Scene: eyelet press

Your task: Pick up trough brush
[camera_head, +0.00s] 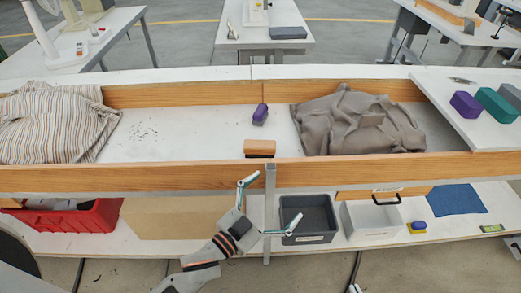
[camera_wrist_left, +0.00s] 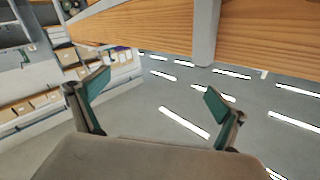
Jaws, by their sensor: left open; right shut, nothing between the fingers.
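The trough brush (camera_head: 259,146), with a light wooden back and dark bristles, sits in the long white trough against its near wooden wall, just right of the middle in the head view. My left gripper (camera_head: 277,198) is open and empty in front of the trough, below the brush in the picture and beside a grey upright post. In the left wrist view its two teal-padded fingers (camera_wrist_left: 155,96) are spread apart with nothing between them. The brush does not show in that view. My right gripper is not in view.
A purple block (camera_head: 260,115) lies behind the brush. A grey-brown cloth (camera_head: 360,120) lies to the right, a striped cloth (camera_head: 55,125) to the left. The near wooden wall (camera_head: 120,178) and grey post (camera_head: 269,190) stand close to my left gripper. Bins stand on the lower shelf.

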